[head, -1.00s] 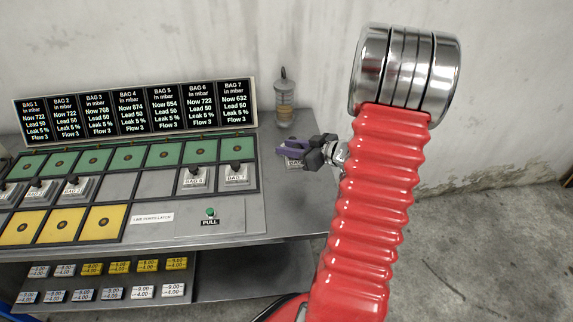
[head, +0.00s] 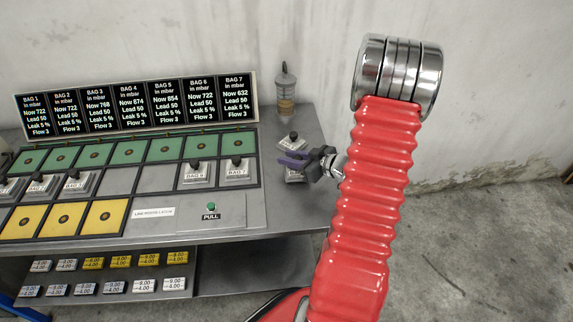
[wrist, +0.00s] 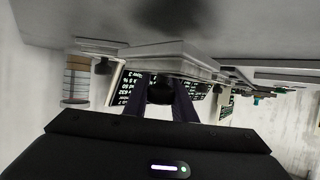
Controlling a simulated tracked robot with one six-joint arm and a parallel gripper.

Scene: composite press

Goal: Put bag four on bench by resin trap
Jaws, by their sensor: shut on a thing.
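My gripper (head: 291,159) is over the bench (head: 262,163) to the right of the panel. Its purple fingers are shut on the black knob of a bag block (head: 294,177), seen close up in the wrist view (wrist: 165,52). The block's label is unreadable, and I cannot tell whether its base touches the bench. A second bag block (head: 288,144) with a black knob stands just behind my gripper. The resin trap (head: 286,92), a clear cylinder with amber contents, stands farther back by the wall; it also shows in the wrist view (wrist: 76,80).
The panel's bag row has two bare grey places (head: 137,180) between blocks three and six (head: 195,173). A green PULL knob (head: 211,207) is near the panel's front right. A seven-screen display (head: 135,105) stands behind. The bench's right edge is close to my gripper.

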